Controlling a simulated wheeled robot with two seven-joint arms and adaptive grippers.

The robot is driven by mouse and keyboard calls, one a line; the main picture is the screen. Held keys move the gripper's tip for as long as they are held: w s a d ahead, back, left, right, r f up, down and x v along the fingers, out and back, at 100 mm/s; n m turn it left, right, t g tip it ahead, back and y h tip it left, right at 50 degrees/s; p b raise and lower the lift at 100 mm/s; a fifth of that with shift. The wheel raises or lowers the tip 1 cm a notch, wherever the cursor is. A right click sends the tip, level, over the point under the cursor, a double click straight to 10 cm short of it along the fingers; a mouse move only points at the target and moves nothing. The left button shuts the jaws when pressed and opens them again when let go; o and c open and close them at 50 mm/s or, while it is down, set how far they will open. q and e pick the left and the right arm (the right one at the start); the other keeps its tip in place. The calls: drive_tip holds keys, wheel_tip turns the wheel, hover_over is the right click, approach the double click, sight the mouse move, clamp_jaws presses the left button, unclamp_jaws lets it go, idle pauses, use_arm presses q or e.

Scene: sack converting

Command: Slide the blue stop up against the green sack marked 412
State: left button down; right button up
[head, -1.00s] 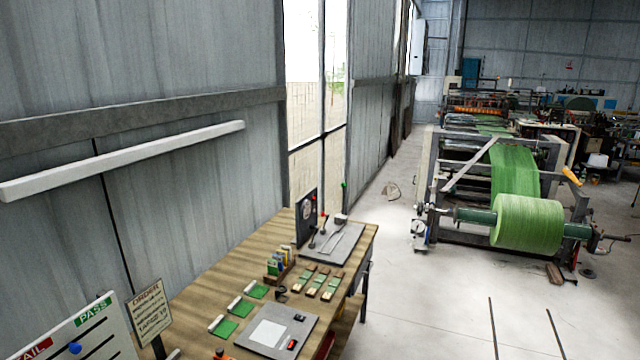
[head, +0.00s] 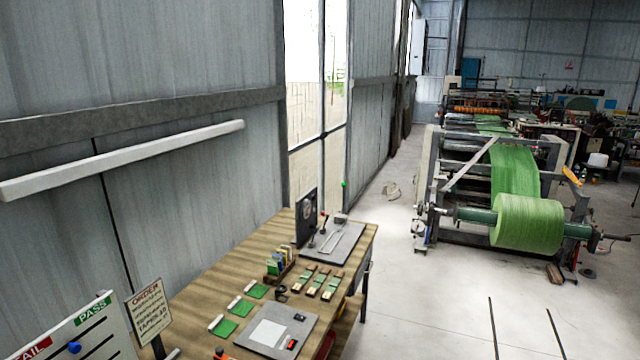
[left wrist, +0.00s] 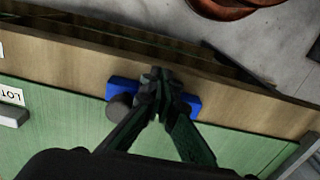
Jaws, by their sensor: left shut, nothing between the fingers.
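In the left wrist view a blue bar (left wrist: 122,87), the stop, lies along the border between a wooden strip and a large green surface (left wrist: 60,125), which may be the sack. My left gripper (left wrist: 155,85) is shut and empty, its fingertips in front of the middle of the bar and hiding it. A dark grey round piece (left wrist: 121,108) shows beside the bar's left part. I see no 412, and cannot tell whether bar and green touch. My right gripper is not in view.
In the head view a wooden workbench (head: 200,283) holds several small green pieces (head: 239,307), a grey plate and a stand. A pass/fail board (head: 85,335) and an order sign (head: 150,308) stand at its near left.

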use_arm(q)
drive_tip(key=shift+w+a, duration=0.2)
drive_tip(key=shift+a, duration=0.4)
drive_tip(key=shift+w+a, duration=0.15)
drive_tip(key=shift+a, duration=0.05)
drive_tip(key=shift+w+a+b, duration=0.15)
drive_tip(key=shift+a+b, duration=0.25)
drive_tip(key=shift+d, duration=0.1)
drive_tip(key=shift+s+d, duration=0.2)
drive_tip(key=shift+d, duration=0.25)
drive_tip(key=shift+s+d, duration=0.2)
drive_tip(key=shift+d, duration=0.25)
wheel_tip(320, 180, up, 8)
drive_tip(key=p, duration=0.3)
idle(0.5)
